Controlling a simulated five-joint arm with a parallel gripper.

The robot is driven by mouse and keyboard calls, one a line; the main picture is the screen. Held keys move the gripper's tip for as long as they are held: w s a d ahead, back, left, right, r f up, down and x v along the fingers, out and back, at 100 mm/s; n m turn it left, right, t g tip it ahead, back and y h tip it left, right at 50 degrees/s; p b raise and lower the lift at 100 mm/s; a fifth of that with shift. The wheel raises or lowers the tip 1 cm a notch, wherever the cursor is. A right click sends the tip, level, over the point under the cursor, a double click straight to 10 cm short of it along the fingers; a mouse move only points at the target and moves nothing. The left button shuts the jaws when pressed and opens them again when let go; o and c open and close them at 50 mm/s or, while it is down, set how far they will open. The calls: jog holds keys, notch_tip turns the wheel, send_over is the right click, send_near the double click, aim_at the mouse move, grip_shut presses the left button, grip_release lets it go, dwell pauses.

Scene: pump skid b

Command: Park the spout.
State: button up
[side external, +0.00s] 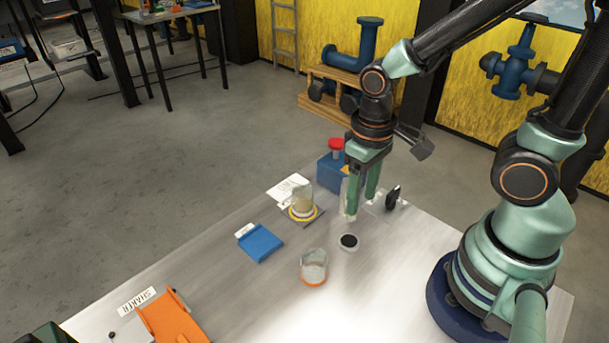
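I cannot make out for sure which thing is the spout. My gripper (360,202) points down over the far right part of the table, its two green fingers a little apart. A pale, clear piece shows by the left finger; I cannot tell whether it is held. A small black upright piece (393,197) stands just right of the fingers. A clear jar with tan contents (302,204) stands on a yellow ring to the left. A clear cup with an orange base (313,265) and a small round pot with a black top (348,242) are nearer the front.
A blue box with a red knob (331,172) stands behind the gripper. A blue tray (260,243) lies left of the cup. An orange tray (172,318) with a white label lies at the front left. Bare table (225,290) lies between the trays.

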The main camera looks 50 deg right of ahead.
jog(key=shift+r, duration=2.6)
jog(key=w+d+r+t, duration=0.4)
jog(key=r+t, duration=0.1)
jog(key=r, duration=0.4)
jog(key=shift+t, duration=0.3)
